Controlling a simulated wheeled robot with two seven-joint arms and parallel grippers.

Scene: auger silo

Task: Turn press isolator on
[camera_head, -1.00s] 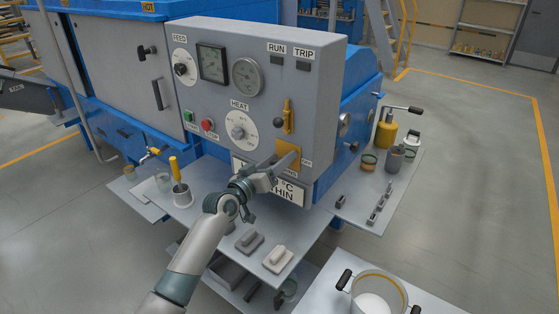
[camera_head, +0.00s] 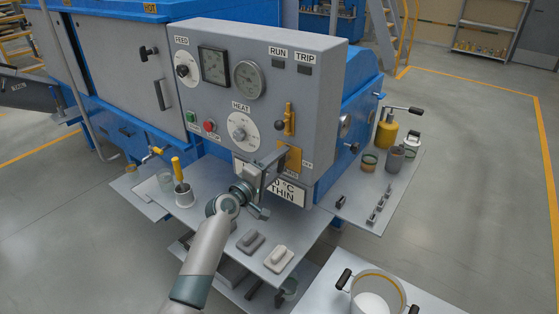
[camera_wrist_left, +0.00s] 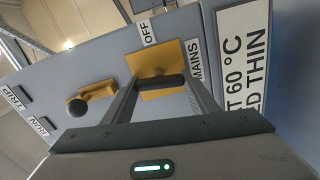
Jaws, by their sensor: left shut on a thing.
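The isolator is a yellow plate (camera_head: 294,159) low on the right of the grey control panel, with an OFF label to its right and a MAINS label below. In the left wrist view the plate (camera_wrist_left: 160,58) carries a dark handle (camera_wrist_left: 160,83), lying roughly along the panel's vertical and not pointing at OFF. My left gripper (camera_head: 273,163) is at the plate; in the wrist view its two fingers (camera_wrist_left: 160,92) stand at the handle's ends, shut on it. In the head view the gripper partly hides the handle. My right gripper is not in view.
A yellow lever with a black knob (camera_head: 280,125) sits just above the isolator. The grey panel (camera_head: 215,105) also carries dials and buttons. A side shelf with a yellow can (camera_head: 386,134) stands right; a bench with two grey blocks (camera_head: 278,259) lies below.

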